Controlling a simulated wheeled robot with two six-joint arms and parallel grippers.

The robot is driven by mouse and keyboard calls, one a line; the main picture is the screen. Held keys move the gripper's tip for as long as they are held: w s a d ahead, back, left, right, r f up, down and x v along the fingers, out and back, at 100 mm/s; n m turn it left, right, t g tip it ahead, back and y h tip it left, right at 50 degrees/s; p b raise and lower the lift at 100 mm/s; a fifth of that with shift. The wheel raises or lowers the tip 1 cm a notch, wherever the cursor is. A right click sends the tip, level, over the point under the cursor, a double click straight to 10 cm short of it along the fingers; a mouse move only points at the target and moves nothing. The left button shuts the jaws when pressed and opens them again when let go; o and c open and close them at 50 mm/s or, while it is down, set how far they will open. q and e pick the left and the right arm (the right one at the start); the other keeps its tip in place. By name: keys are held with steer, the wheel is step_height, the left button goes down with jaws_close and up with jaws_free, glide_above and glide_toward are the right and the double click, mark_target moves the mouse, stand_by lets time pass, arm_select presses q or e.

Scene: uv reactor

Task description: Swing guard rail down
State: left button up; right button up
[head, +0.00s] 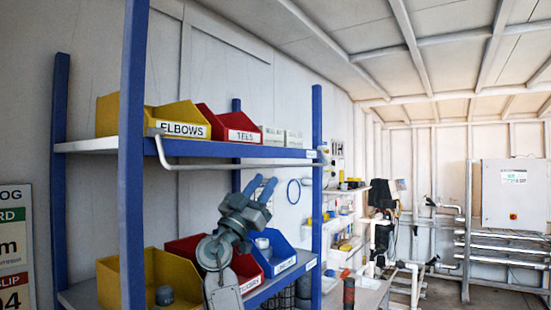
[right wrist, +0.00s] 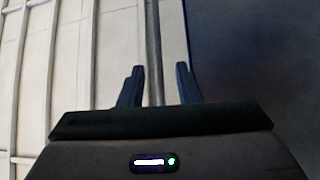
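The guard rail (head: 235,166) is a pale grey bar with a bent left end. It runs across the front of the upper blue-edged shelf (head: 225,150), just below the bin labels. My right gripper (head: 264,181) is below the rail, in front of the lower bins, with its fingers pointing up. It looks apart from the rail in the head view. In the right wrist view the two dark fingers (right wrist: 157,85) are spread, and nothing is visibly clamped between them. A pale vertical strip shows beyond them; I cannot tell what it is. My left gripper is not in view.
A yellow ELBOWS bin (head: 180,122) and a red TEES bin (head: 232,125) sit behind the rail. Lower yellow (head: 125,280) and blue (head: 283,257) bins are near my right arm. Blue posts (head: 316,200) frame the rack.

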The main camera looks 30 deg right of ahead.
mark_target(275, 166)
steer(key=x, duration=0.1)
steer(key=p+x, duration=0.1)
steer(key=x, duration=0.1)
steer(key=p+x, duration=0.1)
steer(key=shift+s+r, duration=0.25)
steer(key=shift+r, duration=0.35)
steer(key=shift+w+d+r+p, duration=0.15)
steer(key=shift+w+d+p, duration=0.05)
steer(key=shift+d+p, duration=0.2)
steer(key=shift+w+d+r+p, duration=0.15)
steer(key=shift+d+p, duration=0.1)
steer(key=shift+d, duration=0.1)
steer(key=shift+s, duration=0.1)
jaws_close()
